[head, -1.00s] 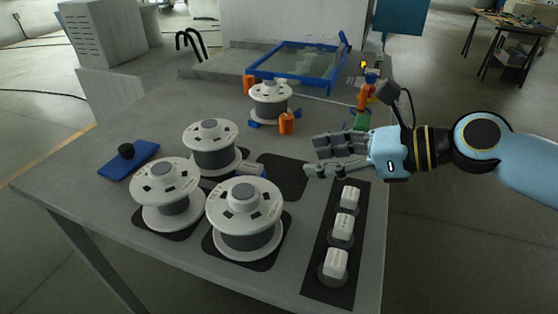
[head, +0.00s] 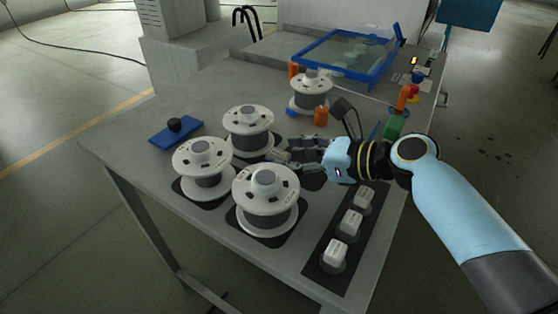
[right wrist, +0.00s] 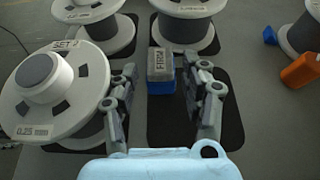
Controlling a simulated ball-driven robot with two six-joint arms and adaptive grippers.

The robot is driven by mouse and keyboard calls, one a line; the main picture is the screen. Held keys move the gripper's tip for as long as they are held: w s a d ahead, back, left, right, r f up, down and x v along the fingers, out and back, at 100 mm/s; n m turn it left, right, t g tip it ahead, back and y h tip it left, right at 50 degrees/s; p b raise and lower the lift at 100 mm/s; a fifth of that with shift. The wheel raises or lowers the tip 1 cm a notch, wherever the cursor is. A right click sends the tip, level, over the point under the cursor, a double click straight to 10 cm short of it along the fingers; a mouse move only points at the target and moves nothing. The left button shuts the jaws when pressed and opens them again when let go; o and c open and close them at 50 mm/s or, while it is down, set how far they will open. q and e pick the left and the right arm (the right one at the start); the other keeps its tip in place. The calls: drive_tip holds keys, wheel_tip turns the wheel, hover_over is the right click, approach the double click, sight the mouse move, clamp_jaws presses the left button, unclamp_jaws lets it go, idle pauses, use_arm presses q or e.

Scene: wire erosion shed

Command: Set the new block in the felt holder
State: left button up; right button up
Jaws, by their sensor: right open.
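A small block (right wrist: 160,63) with a labelled grey top and a blue lower part (right wrist: 160,87) lies between the two fingers of my right gripper (right wrist: 165,72). The fingers are open, with a gap on both sides of it. In the head view it shows as a pale piece (head: 279,155) beside the spools, at the tips of my right gripper (head: 298,155). Three white blocks (head: 350,222) stand in a row on a dark strip (head: 318,259). I cannot tell which piece is the felt holder. My left gripper is out of view.
Three large spools (head: 266,195) on dark pads crowd the table left of my gripper. Another spool (head: 311,88) stands behind, near an orange cylinder (head: 321,116). A blue-framed tank (head: 345,55) is at the back. A blue plate with a black knob (head: 176,130) lies far left.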

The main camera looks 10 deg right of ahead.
drive_tip(key=x, duration=0.3)
drive_tip(key=shift+s+d, duration=0.1)
drive_tip(key=shift+d, duration=0.05)
drive_tip(key=shift+c, duration=1)
clamp_jaws()
drive_tip(key=shift+r, duration=0.1)
